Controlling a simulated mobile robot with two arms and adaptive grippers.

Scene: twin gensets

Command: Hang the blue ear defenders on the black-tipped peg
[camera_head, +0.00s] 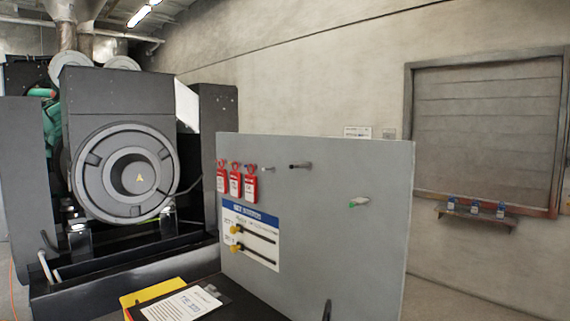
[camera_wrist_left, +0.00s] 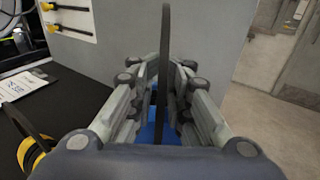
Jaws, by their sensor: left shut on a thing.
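In the left wrist view my left gripper (camera_wrist_left: 160,105) is shut on the ear defenders' thin black headband (camera_wrist_left: 166,50), which stands upright between the fingers. Blue cups (camera_wrist_left: 155,125) show below, mostly hidden by the fingers. In the head view a dark curved tip (camera_head: 327,310) at the bottom edge looks like the top of this band; the gripper itself is out of that view. The black-tipped peg is bare. My right gripper is not in view.
Red tags (camera_head: 235,182) hang at the board's upper left, above a white-and-blue panel (camera_head: 250,235) with yellow-knobbed rods. A yellow thing (camera_head: 150,292) and a white card (camera_head: 182,305) lie on the black bench top. Yellow ear defenders (camera_wrist_left: 30,152) show in the wrist view.

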